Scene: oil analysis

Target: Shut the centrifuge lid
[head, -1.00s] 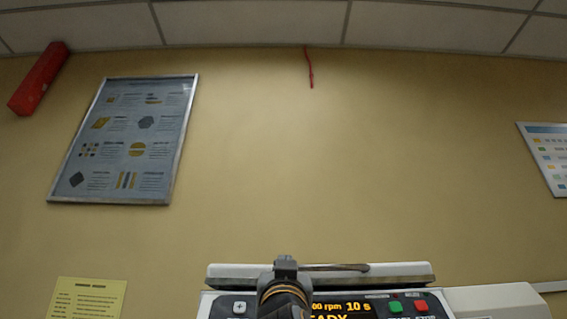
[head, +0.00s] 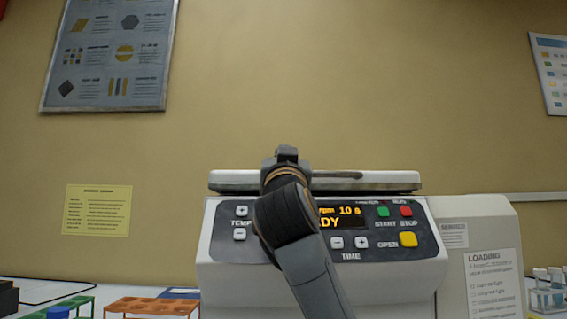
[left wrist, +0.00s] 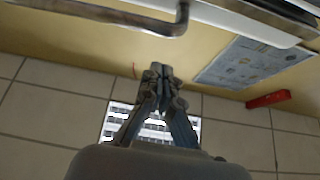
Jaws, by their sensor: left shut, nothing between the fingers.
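The centrifuge (head: 408,281) stands at the lower middle of the head view, facing me. Its pale lid (head: 235,180) shows nearly edge-on as a flat slab above the body, with a dark line under it; whether it is fully down cannot be told. A grey bar handle runs along it, and a similar bar (left wrist: 125,19) crosses the top of the left wrist view. My left arm covers part of the panel in the head view, with its gripper end (head: 287,155) at the lid. In the left wrist view the left gripper's fingertips (left wrist: 161,72) are together and empty, apart from the bar.
The control panel has an OPEN button (head: 408,240), START and STOP buttons, and a lit display (head: 350,217). A grey-white box with a LOADING sheet (head: 492,290) stands at right. Tube racks, green (head: 68,304) and orange (head: 150,305), are at lower left. More tubes (head: 545,285) stand far right.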

